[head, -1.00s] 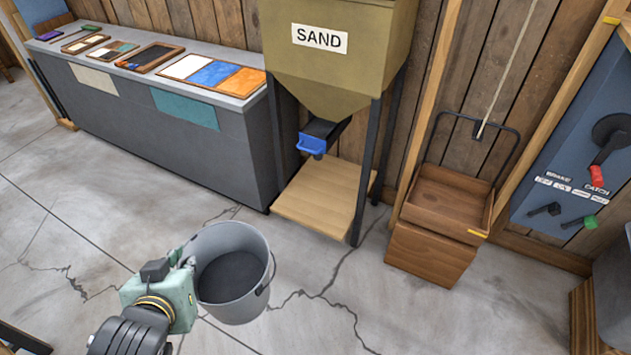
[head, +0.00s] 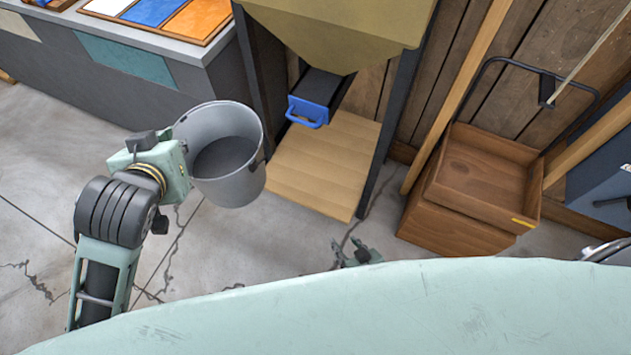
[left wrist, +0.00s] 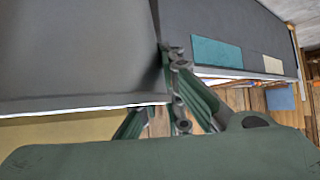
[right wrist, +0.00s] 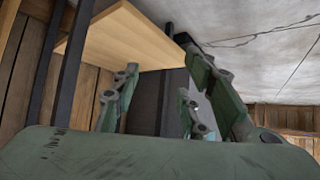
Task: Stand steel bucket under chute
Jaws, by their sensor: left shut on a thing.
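The steel bucket (head: 228,184) is grey and open-topped, and looks empty inside. My left gripper (head: 184,163) is shut on its left side in the head view. The bucket is just left of the wooden platform (head: 325,165) below the chute (head: 322,95) with its blue front handle. It is not directly under the chute. In the left wrist view, the bucket (left wrist: 75,55) fills the upper left, close to the fingers (left wrist: 172,85). My right gripper (head: 357,255) is low in front of the platform, partly hidden by my body. Its fingers (right wrist: 160,100) are apart and empty.
The platform is bare between dark hopper legs (head: 390,110). A grey counter (head: 150,88) with colour samples stands at the left. A wooden box cart (head: 480,180) stands right of the hopper. Cracked concrete floor (head: 60,180) is free at the left.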

